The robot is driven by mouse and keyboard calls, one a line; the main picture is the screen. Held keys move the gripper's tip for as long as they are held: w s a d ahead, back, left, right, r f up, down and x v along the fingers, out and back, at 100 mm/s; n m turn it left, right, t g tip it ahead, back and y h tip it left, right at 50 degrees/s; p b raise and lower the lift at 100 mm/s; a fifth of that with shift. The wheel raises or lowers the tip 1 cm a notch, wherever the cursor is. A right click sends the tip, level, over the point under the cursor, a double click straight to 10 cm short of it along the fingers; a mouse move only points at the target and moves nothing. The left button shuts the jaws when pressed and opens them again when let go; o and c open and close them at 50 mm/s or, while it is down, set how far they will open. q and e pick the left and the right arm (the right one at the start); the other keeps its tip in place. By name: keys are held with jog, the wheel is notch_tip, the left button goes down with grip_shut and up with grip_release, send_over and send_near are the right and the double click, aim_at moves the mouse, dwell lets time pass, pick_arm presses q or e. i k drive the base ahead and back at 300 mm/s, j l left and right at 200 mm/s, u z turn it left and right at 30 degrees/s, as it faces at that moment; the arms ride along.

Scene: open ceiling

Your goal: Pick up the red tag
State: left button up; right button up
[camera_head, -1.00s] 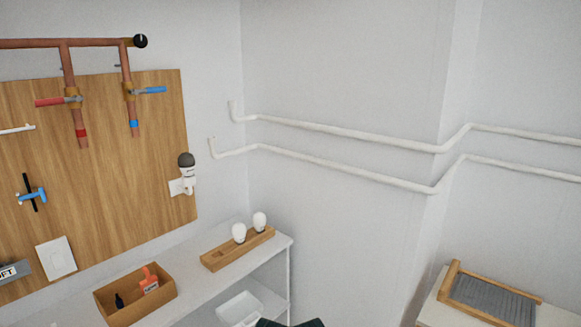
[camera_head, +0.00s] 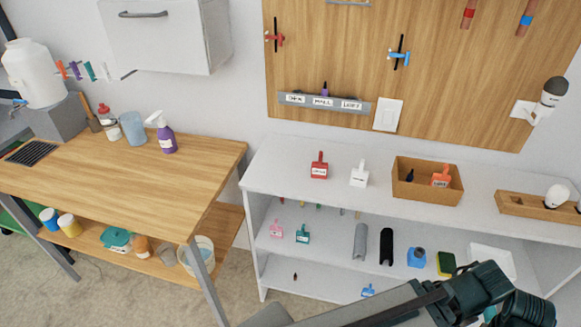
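A red tag (camera_head: 319,167) with a white label stands on the white shelf's top surface (camera_head: 285,165), left of a white tag (camera_head: 359,174) of the same shape. An orange-red tag (camera_head: 440,178) sits in the brown wooden box (camera_head: 428,193) to the right, beside a small dark item. Dark and grey links of my own arm show at the bottom right, in front of the lower shelves. I see no gripper fingers, and nothing of mine touches the red tag.
A wooden workbench (camera_head: 100,180) with a purple spray bottle (camera_head: 163,134) stands left. The shelf top's left end has free room.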

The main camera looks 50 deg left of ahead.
aim_at(318, 169)
jog(key=u, duration=1.65)
